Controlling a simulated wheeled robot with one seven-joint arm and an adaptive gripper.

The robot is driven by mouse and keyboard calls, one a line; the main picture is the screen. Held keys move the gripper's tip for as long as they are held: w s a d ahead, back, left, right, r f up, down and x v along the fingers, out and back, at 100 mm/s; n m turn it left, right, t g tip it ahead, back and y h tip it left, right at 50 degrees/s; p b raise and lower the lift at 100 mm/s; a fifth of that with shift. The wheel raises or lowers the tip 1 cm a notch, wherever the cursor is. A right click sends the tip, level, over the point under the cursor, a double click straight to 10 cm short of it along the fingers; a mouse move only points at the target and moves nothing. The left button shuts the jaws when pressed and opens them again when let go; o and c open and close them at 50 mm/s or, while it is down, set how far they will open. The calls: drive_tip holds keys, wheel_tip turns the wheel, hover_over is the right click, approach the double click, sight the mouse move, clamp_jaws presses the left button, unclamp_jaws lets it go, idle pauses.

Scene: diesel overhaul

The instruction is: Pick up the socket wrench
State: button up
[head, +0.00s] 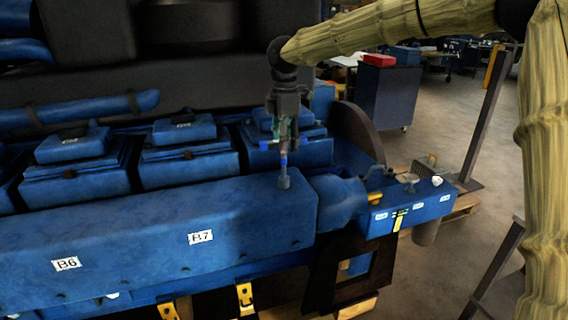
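My gripper (285,128) points down above the right end of the long blue engine housing. A slim upright tool, apparently the socket wrench (284,178), shows directly below the fingers. It has a blue shaft and a dark, wider lower end that appears to meet the top of the housing. A short blue piece sticks out to the left at fingertip height. The fingers are small and dark here, and I cannot tell whether they are closed on the tool.
The blue housing (130,235) carries labels B6 and B7. Blue covers (190,160) stand behind it. A blue block with small labels (410,212) lies to the right. A dark post (485,115), a cabinet (387,95) and open floor are further right.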

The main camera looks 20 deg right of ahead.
sight(284, 177)
drive_tip(key=f, duration=0.1)
drive_tip(key=f+p, duration=0.1)
drive_tip(key=f, duration=0.1)
drive_tip(key=shift+s+a, duration=0.2)
drive_tip(key=shift+f, duration=0.4)
clamp_jaws()
